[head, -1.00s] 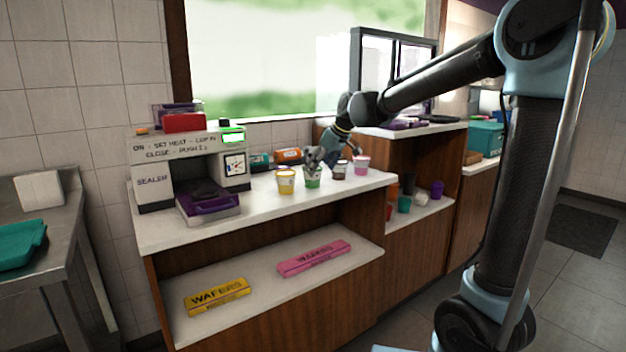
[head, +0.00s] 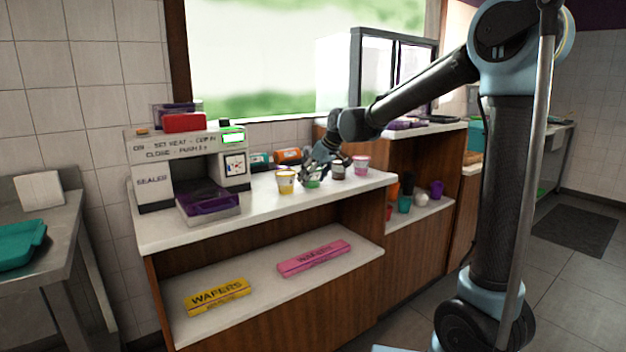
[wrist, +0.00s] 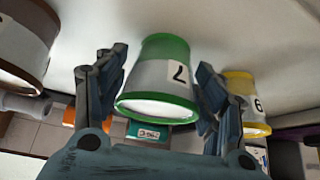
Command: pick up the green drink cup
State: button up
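The fingers are spread, and a narrow gap shows beside the cup on the right; contact on the left is hard to judge.
A yellow cup (head: 286,182) stands close on the left of the green cup. A brown cup (head: 338,171) and a pink cup (head: 360,166) stand to its right. The sealer machine (head: 190,170) is farther left. Orange and teal packs (head: 287,156) lie behind.

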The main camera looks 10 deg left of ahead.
jog(key=c, duration=0.6)
